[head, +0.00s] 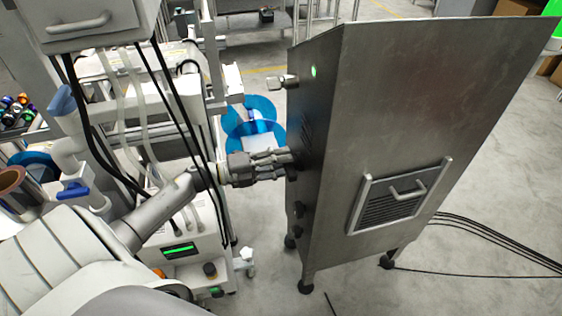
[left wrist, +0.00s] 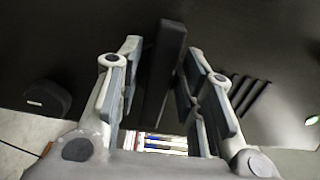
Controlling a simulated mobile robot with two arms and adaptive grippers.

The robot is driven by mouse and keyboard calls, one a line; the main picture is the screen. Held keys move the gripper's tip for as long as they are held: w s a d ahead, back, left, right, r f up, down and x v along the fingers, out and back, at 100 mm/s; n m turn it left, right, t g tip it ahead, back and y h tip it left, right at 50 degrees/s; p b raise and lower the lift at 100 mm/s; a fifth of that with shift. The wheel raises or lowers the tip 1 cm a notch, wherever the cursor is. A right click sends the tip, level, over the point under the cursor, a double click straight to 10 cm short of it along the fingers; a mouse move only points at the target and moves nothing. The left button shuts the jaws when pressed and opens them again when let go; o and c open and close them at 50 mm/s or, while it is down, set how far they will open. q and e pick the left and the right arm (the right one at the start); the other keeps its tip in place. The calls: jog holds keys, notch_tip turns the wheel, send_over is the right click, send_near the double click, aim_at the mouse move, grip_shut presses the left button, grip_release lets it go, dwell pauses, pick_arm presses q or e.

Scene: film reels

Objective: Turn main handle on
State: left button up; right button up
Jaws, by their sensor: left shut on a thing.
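A tall steel cabinet (head: 420,110) stands on the right of the head view, its dark narrow front facing left. My left gripper (head: 288,163) reaches that front from the left. In the left wrist view a black bar-shaped handle (left wrist: 170,50) stands out from the dark panel (left wrist: 240,40). The fingers of my left gripper (left wrist: 160,80) lie on both sides of it, shut on it. In the head view the handle is hidden behind the fingers. A green light (head: 313,71) glows high on the front; a green light (left wrist: 311,120) also shows in the left wrist view. My right gripper is not in view.
Dark knobs (head: 298,208) sit below my gripper on the cabinet front, and a metal fitting (head: 282,81) juts out above. A wheeled machine (head: 185,245) with hanging cables stands close on the left. Blue reels (head: 250,112) lie behind. Cables run along the floor at right.

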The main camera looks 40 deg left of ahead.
pick_arm(q)
jog(key=o, duration=0.7)
jog(key=v, duration=1.2)
jog(key=shift+d, duration=0.1)
